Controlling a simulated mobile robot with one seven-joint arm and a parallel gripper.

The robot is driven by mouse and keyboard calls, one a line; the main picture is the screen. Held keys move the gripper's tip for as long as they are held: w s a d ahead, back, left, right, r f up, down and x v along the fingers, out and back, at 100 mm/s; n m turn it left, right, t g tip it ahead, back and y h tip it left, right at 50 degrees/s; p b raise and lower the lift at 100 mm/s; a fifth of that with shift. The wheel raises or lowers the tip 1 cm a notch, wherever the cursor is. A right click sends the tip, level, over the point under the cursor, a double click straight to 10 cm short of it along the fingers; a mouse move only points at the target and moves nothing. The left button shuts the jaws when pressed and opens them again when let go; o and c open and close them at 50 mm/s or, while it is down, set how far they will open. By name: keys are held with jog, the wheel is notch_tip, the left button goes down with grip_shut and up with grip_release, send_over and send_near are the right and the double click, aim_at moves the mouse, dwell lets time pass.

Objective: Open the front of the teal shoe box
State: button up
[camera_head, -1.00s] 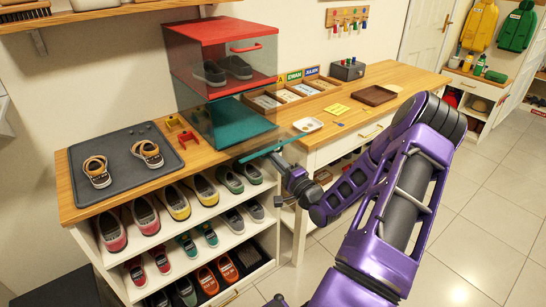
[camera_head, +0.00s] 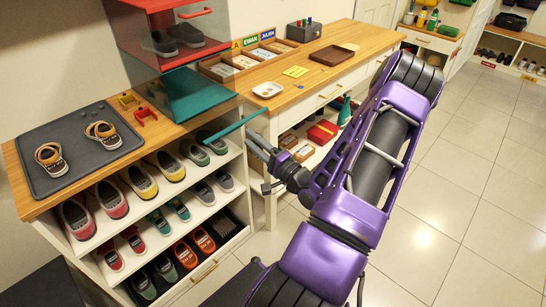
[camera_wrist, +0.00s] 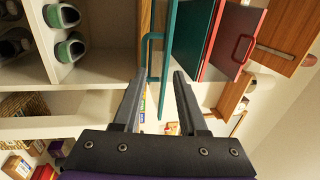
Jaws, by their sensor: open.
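The teal shoe box (camera_head: 196,92) stands on the wooden top of the cubby, under a red box, and looks empty through its clear walls. Its front (camera_head: 236,124) shows as a teal strip standing out from the box, over the cubby's front edge, so the front is swung outward and down. In the wrist view the strip (camera_wrist: 168,45) appears nearly edge-on, with a teal handle (camera_wrist: 147,58) on its side away from the box. My gripper (camera_head: 259,148) is open, just below the strip. In the wrist view its fingertips (camera_wrist: 157,79) lie around the handle's near end, with no visible grip.
The red box (camera_head: 172,46) holds dark shoes. A grey tray (camera_head: 45,145) with sandals and two small pieces (camera_head: 145,115) are left of the boxes. Cubbies below hold several shoes. A desk (camera_head: 320,78) with a wooden tray stands to the right. The tiled floor (camera_head: 450,200) is clear.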

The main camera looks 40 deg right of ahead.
jog(key=s+f, duration=0.1)
jog(key=s, duration=0.8)
jog(key=shift+d+f, duration=0.15)
jog(key=shift+f, duration=0.2)
jog(key=shift+w, duration=0.1)
jog(key=shift+c, duration=0.4)
